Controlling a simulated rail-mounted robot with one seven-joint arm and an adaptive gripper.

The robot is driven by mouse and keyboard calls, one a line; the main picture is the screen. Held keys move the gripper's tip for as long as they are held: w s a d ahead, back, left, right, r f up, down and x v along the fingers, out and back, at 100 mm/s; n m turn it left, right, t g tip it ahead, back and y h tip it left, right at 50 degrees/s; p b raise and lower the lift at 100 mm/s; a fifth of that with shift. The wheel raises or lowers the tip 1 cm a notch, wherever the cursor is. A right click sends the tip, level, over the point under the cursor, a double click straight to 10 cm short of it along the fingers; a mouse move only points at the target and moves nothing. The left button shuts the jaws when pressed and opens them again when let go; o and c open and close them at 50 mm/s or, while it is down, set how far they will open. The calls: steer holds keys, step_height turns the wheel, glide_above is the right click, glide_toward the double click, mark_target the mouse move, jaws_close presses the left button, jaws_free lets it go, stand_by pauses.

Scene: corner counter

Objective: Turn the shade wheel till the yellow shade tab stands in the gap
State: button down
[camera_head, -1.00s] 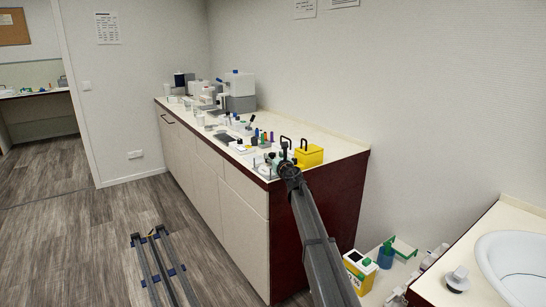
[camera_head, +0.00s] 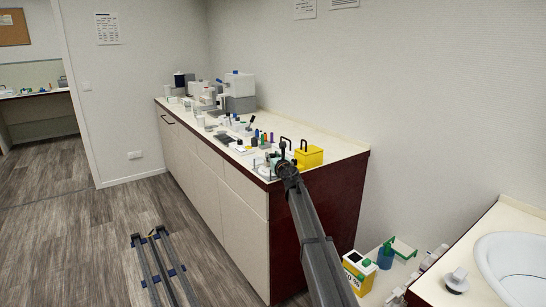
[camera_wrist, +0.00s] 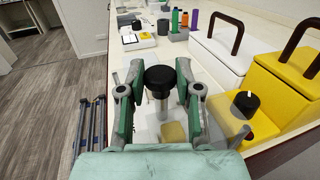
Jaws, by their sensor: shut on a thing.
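My gripper (camera_wrist: 159,76), with green-padded fingers, is at the near end of the counter in the head view (camera_head: 282,163). In the wrist view a round black knob (camera_wrist: 160,77) on a pale metal post stands between the fingertips, and my gripper is shut on it. I take the knob to be part of the shade wheel. A yellow square patch (camera_wrist: 173,133) shows below the knob, between the fingers; it may be the yellow shade tab. The gap cannot be made out, and the gripper hides much of the wheel area.
A yellow box (camera_wrist: 280,80) with a dark handle and a black-knobbed lower part stands close on the right. A white box (camera_wrist: 218,55) with a handle stands behind it. Small coloured items (camera_wrist: 178,20) stand farther along the counter. The counter's front edge is close on the left.

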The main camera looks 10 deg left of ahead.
steer(key=shift+r+p, duration=0.25)
steer(key=shift+p, duration=0.15)
